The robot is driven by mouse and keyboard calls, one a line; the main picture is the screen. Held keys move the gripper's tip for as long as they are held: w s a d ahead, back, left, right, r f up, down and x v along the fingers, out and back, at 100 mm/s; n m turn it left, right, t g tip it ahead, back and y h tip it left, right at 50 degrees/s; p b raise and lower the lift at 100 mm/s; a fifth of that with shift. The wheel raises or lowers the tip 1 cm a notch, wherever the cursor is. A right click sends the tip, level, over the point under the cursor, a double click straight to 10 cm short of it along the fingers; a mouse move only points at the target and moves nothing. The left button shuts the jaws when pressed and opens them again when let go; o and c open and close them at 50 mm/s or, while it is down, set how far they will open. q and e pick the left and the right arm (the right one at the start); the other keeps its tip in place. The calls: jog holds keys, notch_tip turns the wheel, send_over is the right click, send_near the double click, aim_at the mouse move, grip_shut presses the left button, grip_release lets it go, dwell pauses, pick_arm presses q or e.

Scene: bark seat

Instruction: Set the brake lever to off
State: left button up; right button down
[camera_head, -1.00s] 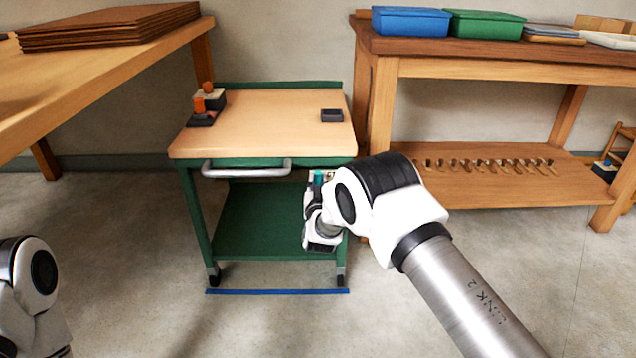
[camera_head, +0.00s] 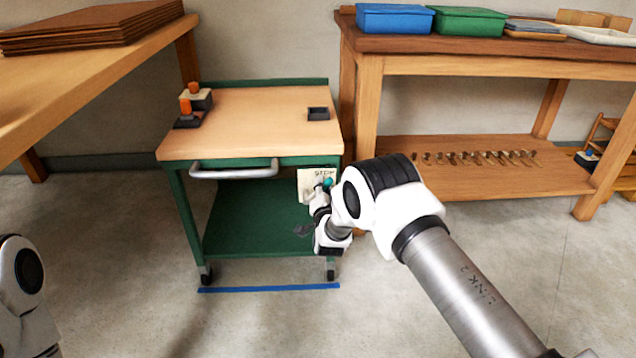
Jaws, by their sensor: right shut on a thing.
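The green cart (camera_head: 250,162) with a light wooden top stands ahead. A pale plate (camera_head: 305,184) lettered STOP hangs at its front right, below the top. The brake lever's teal knob (camera_head: 327,183) shows in front of the plate, near its right side. My right gripper (camera_head: 322,192) is shut on the brake lever, just below the plate's lettering. The gripper and my forearm hide the lower lever and part of the plate, so any other label there cannot be read. Of my left arm only a link shows at the left edge; its gripper is out of view.
A silver handle (camera_head: 234,172) runs along the cart's front, left of the plate. A wooden workbench (camera_head: 470,68) stands close to the cart's right. Another table (camera_head: 100,75) stands at the left. A blue strip (camera_head: 268,288) lies on the floor before the cart.

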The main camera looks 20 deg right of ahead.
jog(key=shift+s+d+f+m+b, duration=0.1)
jog(key=shift+d+f+m, duration=0.2)
jog(key=shift+f+m, duration=0.6)
jog(key=shift+s+d+f+m+b, duration=0.1)
jog(key=shift+d+f+m, duration=0.2)
jog(key=shift+m, duration=1.05)
jog(key=shift+s+d+f+m+b, duration=0.1)
jog(key=shift+d+f+m, duration=0.2)
jog(key=shift+f+m, duration=0.6)
jog(key=shift+r+m, duration=0.25)
jog(key=shift+m, duration=0.1)
jog(key=c, duration=1)
grip_release()
jog(key=v, duration=1.2)
